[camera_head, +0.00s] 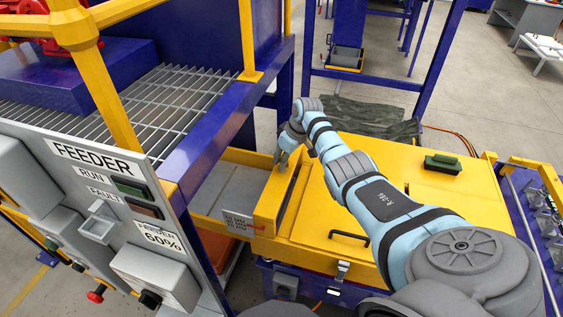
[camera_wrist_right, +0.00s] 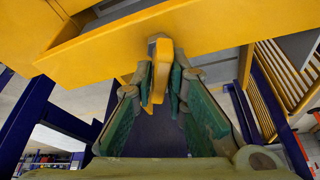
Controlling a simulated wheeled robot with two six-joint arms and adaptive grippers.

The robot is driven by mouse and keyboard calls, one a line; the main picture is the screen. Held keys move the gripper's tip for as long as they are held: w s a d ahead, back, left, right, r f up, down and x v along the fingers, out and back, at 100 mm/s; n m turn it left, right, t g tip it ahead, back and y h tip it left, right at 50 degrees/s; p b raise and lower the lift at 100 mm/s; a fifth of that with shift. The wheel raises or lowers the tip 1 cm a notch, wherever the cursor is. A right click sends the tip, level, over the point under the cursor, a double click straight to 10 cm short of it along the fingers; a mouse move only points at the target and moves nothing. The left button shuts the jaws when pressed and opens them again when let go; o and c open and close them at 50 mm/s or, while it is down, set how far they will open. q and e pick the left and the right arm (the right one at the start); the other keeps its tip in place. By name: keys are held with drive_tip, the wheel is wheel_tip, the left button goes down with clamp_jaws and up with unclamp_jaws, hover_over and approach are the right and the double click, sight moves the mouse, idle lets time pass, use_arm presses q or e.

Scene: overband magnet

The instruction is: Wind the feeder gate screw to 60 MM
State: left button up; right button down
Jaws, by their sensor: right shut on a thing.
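My right gripper (camera_head: 282,158) reaches down at the inner edge of the yellow feeder housing (camera_head: 345,200) in the head view. In the right wrist view the right gripper (camera_wrist_right: 163,78) has its two green-padded fingers shut on a yellow handle (camera_wrist_right: 162,62), which stands out below a yellow beam (camera_wrist_right: 205,25). The handle appears to be the gate screw's; the screw itself is hidden. A small white plate with dark lettering (camera_head: 237,222) sits by the yellow gate frame (camera_head: 268,205); its lettering is too small to read surely. My left gripper is not in view.
A grey control panel marked FEEDER (camera_head: 95,158) stands at the left, with a label reading 60%. A blue frame with a grating (camera_head: 165,105) rises beside the gate. A dark green box (camera_head: 442,163) lies on the yellow housing. A dark tarp (camera_head: 365,120) lies behind.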

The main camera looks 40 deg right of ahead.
idle(0.4)
drive_tip(key=shift+d+f+n+b, duration=0.1)
drive_tip(key=shift+f+n+b, duration=0.05)
drive_tip(key=shift+n+b, duration=0.4)
drive_tip(key=shift+n+y+b, duration=0.4)
drive_tip(key=shift+n+b, duration=0.35)
drive_tip(key=shift+b, duration=0.3)
drive_tip(key=shift+n+g+y+b, duration=0.35)
drive_tip(key=shift+n+b, duration=0.85)
drive_tip(key=shift+b, duration=1.05)
drive_tip(key=shift+r, duration=0.2)
drive_tip(key=c, duration=1.5)
unclamp_jaws()
